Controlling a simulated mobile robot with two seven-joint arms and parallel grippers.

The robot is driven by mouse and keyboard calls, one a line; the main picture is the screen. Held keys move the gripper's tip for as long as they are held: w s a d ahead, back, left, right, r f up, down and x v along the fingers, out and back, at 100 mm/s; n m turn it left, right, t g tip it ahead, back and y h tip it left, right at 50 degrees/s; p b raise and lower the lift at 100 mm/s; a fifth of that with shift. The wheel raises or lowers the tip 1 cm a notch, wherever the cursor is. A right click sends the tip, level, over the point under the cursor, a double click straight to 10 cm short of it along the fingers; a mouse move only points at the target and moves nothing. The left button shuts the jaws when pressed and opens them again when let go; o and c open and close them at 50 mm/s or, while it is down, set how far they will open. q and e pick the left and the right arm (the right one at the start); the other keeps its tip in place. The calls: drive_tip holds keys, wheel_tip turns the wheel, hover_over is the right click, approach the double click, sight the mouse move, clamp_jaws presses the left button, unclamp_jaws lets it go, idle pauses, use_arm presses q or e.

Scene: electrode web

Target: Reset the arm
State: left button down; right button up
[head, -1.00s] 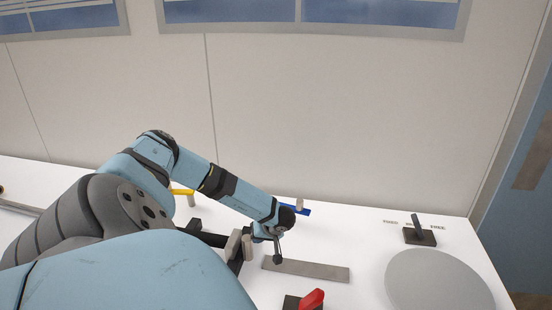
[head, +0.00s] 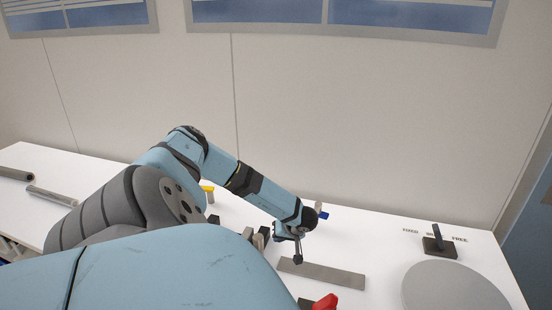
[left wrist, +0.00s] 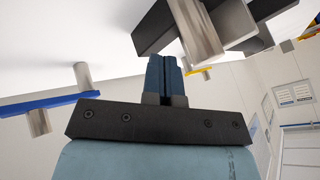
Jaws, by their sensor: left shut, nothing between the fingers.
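My left arm (head: 262,190) comes in from the left and reaches over the white table. Its gripper (head: 280,231) is low, near a dark block with grey cylinders (head: 262,236). In the left wrist view my left gripper's blue fingers (left wrist: 165,72) are together, with nothing between them. Their tips are close to the dark block (left wrist: 152,28) and its grey cylinder (left wrist: 195,28); I cannot tell whether they touch. My right gripper is not in view.
A blue bar with pegs (left wrist: 45,103) is beside the gripper, mostly hidden by my wrist in the head view. A grey flat strip (head: 325,274), a red-handled part (head: 326,302), a grey disc (head: 455,290) and a black lever (head: 438,240) are to the right. Grey rolls (head: 52,195) lie left.

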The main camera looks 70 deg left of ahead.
use_arm(q)
drive_tip(key=b+v, duration=0.1)
drive_tip(key=v, duration=0.9)
drive_tip(key=shift+w, duration=0.3)
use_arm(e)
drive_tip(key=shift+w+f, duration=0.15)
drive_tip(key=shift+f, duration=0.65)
use_arm(q)
drive_tip(key=shift+d, duration=0.2)
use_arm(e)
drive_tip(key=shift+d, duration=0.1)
